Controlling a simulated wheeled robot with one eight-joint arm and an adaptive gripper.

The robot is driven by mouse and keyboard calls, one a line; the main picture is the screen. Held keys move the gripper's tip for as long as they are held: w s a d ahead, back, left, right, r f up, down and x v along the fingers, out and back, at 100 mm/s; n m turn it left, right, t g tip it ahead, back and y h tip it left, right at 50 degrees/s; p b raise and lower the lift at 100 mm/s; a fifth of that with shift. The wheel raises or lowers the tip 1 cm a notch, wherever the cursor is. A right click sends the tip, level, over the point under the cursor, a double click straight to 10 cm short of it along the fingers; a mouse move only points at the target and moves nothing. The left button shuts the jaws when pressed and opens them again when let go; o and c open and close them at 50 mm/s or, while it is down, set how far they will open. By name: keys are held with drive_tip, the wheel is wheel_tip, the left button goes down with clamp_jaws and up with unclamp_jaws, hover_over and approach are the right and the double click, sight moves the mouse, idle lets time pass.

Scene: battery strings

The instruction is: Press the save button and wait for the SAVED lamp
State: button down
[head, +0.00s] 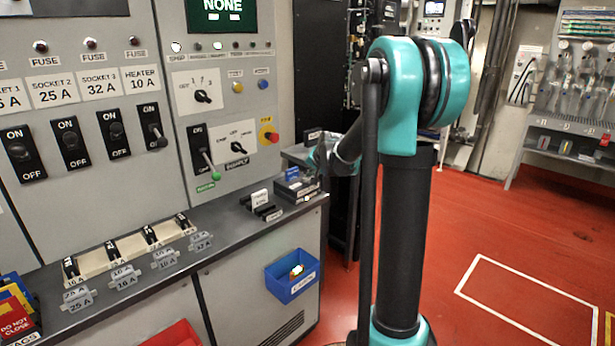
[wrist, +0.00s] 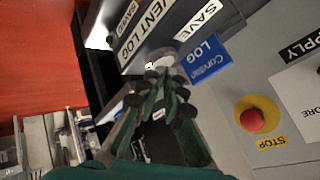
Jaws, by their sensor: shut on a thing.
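The event log box (head: 293,189) sits at the right end of the grey bench in the head view. In the wrist view its dark top carries EVENT LOG, SAVED and SAVE (wrist: 198,20) labels. A small pale round save button (wrist: 161,59) shows beside the SAVE label, partly covered by my fingertips. My gripper (wrist: 160,80) has its fingertips close together at this button and is shut on it. In the head view my gripper (head: 316,172) reaches down at the box. The SAVED label (wrist: 125,14) is cut off at the picture's edge; I cannot make out its lamp.
A blue Condition LOG card (wrist: 206,60) stands close beside my fingertips. A red STOP button (wrist: 252,120) on a yellow base is on the panel to the right. A blue bin (head: 291,280) hangs on the bench front. The red floor (head: 440,240) at right is clear.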

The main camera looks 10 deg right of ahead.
drive_tip(key=shift+a, duration=0.2)
drive_tip(key=shift+d+r, duration=0.1)
drive_tip(key=shift+r, duration=2.95)
drive_tip(key=s+d+f+n+g, duration=0.1)
drive_tip(key=s+f+n, duration=0.1)
drive_tip(key=s+f, duration=0.5)
drive_tip(key=s+d+f+n+g+h, duration=0.1)
drive_tip(key=s+f, duration=0.5)
drive_tip(key=s, duration=1.4)
drive_tip(key=s+d+f+n+g+h, duration=0.1)
drive_tip(key=s+f+n+g, duration=0.1)
drive_tip(key=s+f, duration=0.5)
drive_tip(key=s+n, duration=0.1)
drive_tip(key=s, duration=0.5)
drive_tip(key=shift+s+f+n+g, duration=0.25)
drive_tip(key=shift+f+n+g, duration=0.05)
drive_tip(key=shift+f+g, duration=0.1)
